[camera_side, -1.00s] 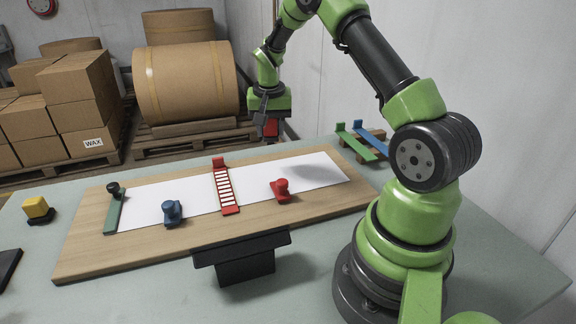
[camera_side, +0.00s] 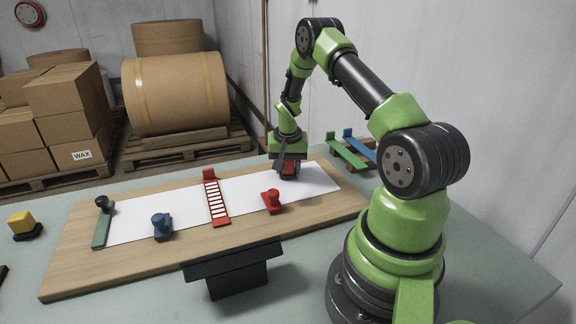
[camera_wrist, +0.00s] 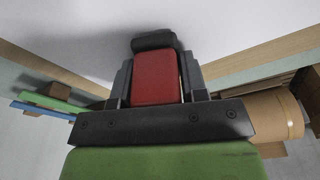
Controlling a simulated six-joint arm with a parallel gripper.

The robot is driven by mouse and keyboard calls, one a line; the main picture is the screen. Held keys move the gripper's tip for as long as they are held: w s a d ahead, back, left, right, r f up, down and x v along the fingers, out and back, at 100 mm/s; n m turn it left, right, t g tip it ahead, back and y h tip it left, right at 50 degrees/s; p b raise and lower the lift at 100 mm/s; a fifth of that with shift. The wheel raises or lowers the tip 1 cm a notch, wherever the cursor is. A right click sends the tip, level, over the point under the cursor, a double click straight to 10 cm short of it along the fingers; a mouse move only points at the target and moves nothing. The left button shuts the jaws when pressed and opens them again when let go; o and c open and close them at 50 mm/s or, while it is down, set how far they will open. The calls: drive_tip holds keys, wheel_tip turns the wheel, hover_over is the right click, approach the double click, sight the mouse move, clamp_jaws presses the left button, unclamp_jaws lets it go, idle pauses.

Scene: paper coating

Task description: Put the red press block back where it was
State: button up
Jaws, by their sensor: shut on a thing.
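The red press block (camera_wrist: 154,84), with a dark pad (camera_wrist: 153,40) on its end, sits between my gripper's two fingers in the wrist view. My gripper (camera_side: 288,164) is shut on it. In the side view the red of the block (camera_side: 290,168) shows under my gripper, over the far right part of the white paper (camera_side: 312,182). The block is low over the paper; I cannot tell whether its pad touches it. My fingers hide part of the block.
The paper lies on a wooden board (camera_side: 75,273). On it are a red ladder-like strip (camera_side: 217,203), a red knobbed piece (camera_side: 272,202), a blue knobbed piece (camera_side: 162,228) and a green strip (camera_side: 102,232). A yellow block (camera_side: 25,222) stands left of the board; green and blue strips lie behind right.

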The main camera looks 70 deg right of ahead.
drive_tip(key=shift+f, duration=0.2)
drive_tip(key=o, duration=0.9)
drive_tip(key=shift+r, duration=0.15)
drive_tip(key=r, duration=0.4)
drive_tip(key=a+r, duration=0.1)
drive_tip(key=r, duration=0.7)
drive_tip(key=shift+s+a, duration=0.3)
drive_tip(key=shift+a, duration=0.1)
drive_tip(key=a+r+n+t, duration=0.2)
drive_tip(key=a+r+n, duration=0.1)
drive_tip(key=a+r, duration=0.7)
drive_tip(key=s+a+r+n+t+y, duration=0.1)
drive_tip(key=s+a+r+n, duration=0.1)
drive_tip(key=s+a, duration=0.2)
drive_tip(key=s+a+r+n+t+y, duration=0.1)
drive_tip(key=s+a+r+n+t, duration=0.1)
drive_tip(key=s+a, duration=0.2)
drive_tip(key=s+a+r+n+t+y, duration=0.1)
drive_tip(key=s+a+r+n, duration=0.1)
drive_tip(key=s+a, duration=0.3)
drive_tip(key=shift+a+r+n+y, duration=0.15)
drive_tip(key=shift+a+r, duration=0.05)
drive_tip(key=shift+a, duration=0.95)
drive_tip(key=shift+a+r+n+y, duration=0.15)
drive_tip(key=shift+a+r, duration=0.05)
drive_tip(key=shift+a, duration=0.95)
